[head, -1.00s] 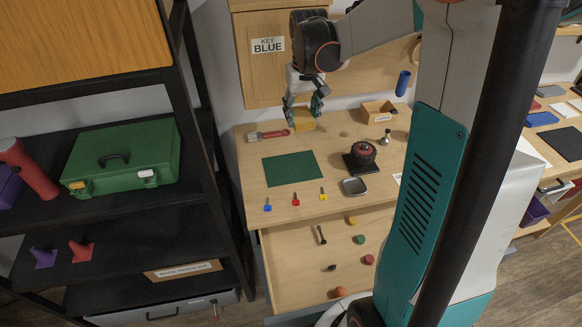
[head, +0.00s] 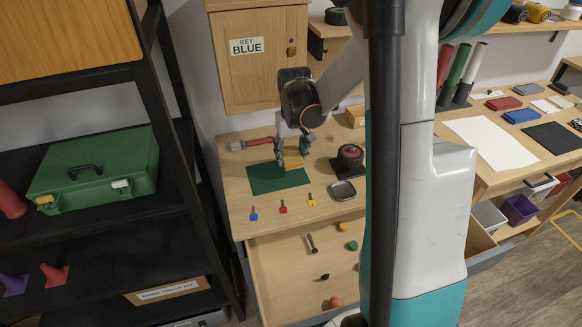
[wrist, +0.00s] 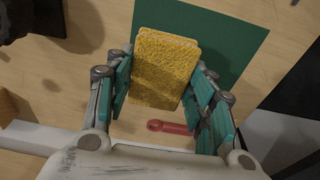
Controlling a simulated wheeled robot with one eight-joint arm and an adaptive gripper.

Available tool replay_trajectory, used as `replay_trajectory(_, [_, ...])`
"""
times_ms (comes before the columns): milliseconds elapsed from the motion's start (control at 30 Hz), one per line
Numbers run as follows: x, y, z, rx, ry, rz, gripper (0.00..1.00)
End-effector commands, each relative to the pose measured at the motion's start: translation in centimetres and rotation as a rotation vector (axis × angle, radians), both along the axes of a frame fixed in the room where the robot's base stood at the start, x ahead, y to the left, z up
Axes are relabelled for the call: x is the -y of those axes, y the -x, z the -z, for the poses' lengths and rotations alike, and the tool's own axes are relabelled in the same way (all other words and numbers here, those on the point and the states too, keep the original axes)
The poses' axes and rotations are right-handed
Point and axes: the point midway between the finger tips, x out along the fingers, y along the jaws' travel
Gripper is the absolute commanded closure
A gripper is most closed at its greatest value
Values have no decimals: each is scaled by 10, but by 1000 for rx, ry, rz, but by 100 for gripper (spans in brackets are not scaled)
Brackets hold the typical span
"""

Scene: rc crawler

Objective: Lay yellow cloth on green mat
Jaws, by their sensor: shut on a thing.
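The yellow cloth (wrist: 165,68) is a folded, textured yellow pad between my gripper's fingers. My gripper (wrist: 160,98) is shut on it. In the head view my gripper (head: 293,163) hangs over the right part of the green mat, with the yellow cloth (head: 293,159) below its fingers. The green mat (head: 268,181) lies flat on the wooden table top. It also shows behind the cloth in the wrist view (wrist: 235,40). The cloth overlaps the mat in both views. I cannot tell whether it touches the mat.
A black device (head: 350,157) and a grey tray (head: 343,190) stand to the right. Blue, red and yellow keys (head: 283,207) lie in front. Below, an open drawer (head: 290,262) holds several small things.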

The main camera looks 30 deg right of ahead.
Motion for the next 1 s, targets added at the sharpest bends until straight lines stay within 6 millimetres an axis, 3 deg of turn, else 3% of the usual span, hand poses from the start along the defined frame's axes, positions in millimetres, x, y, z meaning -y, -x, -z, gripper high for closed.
replay_trajectory(167, [0,0,12,0,0,0,71])
replay_trajectory(400, [0,0,45,0,0,0,71])
replay_trajectory(800, [0,0,49,0,0,0,71])
replay_trajectory(833, [0,0,48,0,0,0,44])
replay_trajectory(867, [0,0,47,0,0,0,37])
replay_trajectory(900, [0,0,47,0,0,0,31])
replay_trajectory(1000, [0,0,47,0,0,0,31])
